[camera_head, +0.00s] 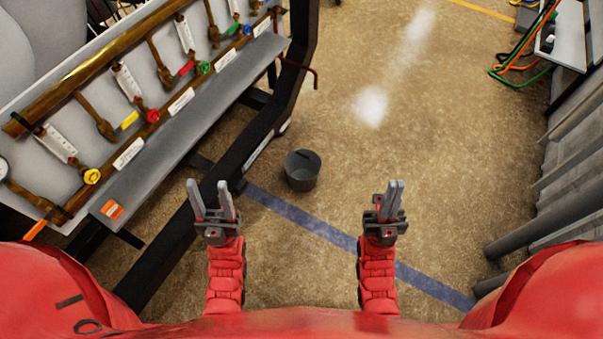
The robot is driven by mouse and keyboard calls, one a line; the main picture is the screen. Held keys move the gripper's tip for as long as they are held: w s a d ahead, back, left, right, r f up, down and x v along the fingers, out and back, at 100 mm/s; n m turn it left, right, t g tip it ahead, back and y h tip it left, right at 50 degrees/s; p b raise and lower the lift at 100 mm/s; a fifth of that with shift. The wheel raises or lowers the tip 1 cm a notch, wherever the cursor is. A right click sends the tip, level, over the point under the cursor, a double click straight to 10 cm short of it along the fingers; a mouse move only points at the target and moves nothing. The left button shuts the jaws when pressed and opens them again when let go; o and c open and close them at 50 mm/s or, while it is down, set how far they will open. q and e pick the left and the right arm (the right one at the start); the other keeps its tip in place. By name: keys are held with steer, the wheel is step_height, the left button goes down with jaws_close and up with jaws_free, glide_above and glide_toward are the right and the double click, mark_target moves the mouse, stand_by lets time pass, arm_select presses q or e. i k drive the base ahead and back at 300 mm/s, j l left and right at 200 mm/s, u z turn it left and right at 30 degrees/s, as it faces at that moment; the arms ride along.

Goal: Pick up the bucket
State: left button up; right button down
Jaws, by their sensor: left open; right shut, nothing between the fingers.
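The bucket (302,171) is small, dark grey and round.
A black frame (262,130) carries a panel of brass pipes and coloured valves on the left. A thin red bent rod (300,66) sticks out from it. Grey ribbed panels (570,160) stand at the right. A blue floor line (320,232) crosses below the bucket. The middle floor is clear.

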mark_target(303, 167)
steer(key=i+j+z, duration=0.2)
steer(key=i+j, duration=0.2)
steer(key=i, duration=0.25)
steer(key=i+j+z, duration=0.2)
steer(key=i+j, duration=0.3)
steer(key=i, duration=0.1)
